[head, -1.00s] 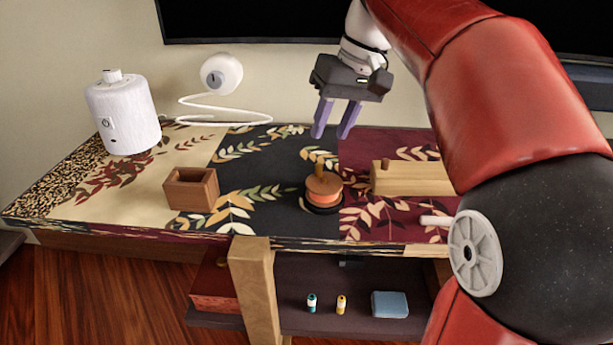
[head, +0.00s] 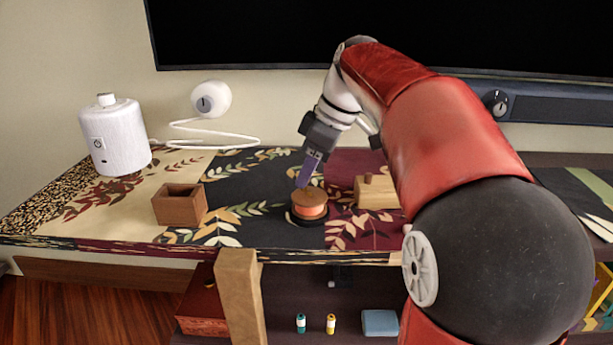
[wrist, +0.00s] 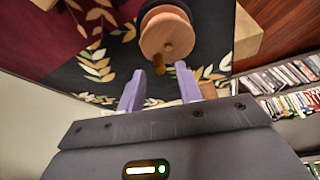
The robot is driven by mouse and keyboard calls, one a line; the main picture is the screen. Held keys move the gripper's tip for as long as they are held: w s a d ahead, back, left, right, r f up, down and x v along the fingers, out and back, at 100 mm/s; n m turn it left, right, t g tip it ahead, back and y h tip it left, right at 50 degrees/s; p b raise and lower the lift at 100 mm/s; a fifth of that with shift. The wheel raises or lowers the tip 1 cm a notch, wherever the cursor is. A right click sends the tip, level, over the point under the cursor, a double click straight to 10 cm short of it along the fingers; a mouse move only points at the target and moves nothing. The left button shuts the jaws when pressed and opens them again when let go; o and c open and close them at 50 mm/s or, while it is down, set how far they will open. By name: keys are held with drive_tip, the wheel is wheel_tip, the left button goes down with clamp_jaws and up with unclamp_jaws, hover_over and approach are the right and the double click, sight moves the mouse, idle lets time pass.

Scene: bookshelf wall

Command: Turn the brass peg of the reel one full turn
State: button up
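The reel (head: 310,207) stands on the dark middle part of the patterned top, with a wooden disc above an orange band and a black base. In the wrist view the reel (wrist: 166,36) is at the top centre. Its brass peg (wrist: 159,64) points toward the camera, in line with the gap between my fingertips. My gripper (head: 301,184) is over the reel, tilted, with its purple fingers pointing down. In the wrist view my gripper (wrist: 160,70) is open, with visible space on both sides of the peg. In the head view the fingers mostly hide the peg.
An open wooden box (head: 180,207) is left of the reel, and a wooden block with a knob (head: 376,192) is close on its right. A white canister (head: 115,137) and a white round device with a cable (head: 211,98) stand farther left. A dark screen (head: 350,35) is behind.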

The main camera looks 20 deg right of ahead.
drive_tip(key=shift+w+a+f, duration=0.1)
drive_tip(key=shift+a+f, duration=0.1)
drive_tip(key=shift+f, duration=0.4)
clamp_jaws()
drive_tip(key=shift+m, duration=0.3)
